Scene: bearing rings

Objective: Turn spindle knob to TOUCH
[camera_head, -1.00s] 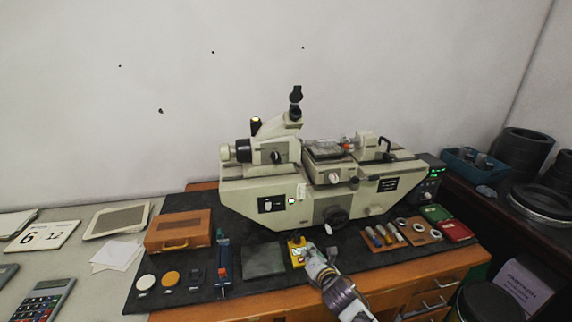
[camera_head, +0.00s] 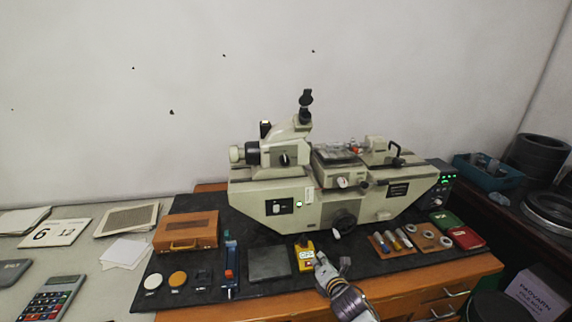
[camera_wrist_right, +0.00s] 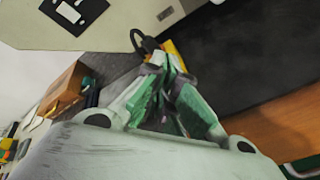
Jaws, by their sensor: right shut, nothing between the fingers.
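The beige measuring machine (camera_head: 250,195) stands on the dark mat. No TOUCH label is readable, and I cannot tell which knob is the spindle knob. My right gripper (camera_head: 321,259) is shut and empty, in front of the machine, just right of a small yellow box (camera_head: 305,258). In the right wrist view its green-padded fingers (camera_wrist_right: 167,68) meet near a black curved part (camera_wrist_right: 146,42). My left gripper is not in view.
A grey plate (camera_head: 269,264) and a wooden case (camera_head: 187,231) lie left of the yellow box. Several small cylinders and rings on wooden holders (camera_head: 424,236) lie to the right. A black control box with green lights (camera_head: 443,182) stands at the machine's right end.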

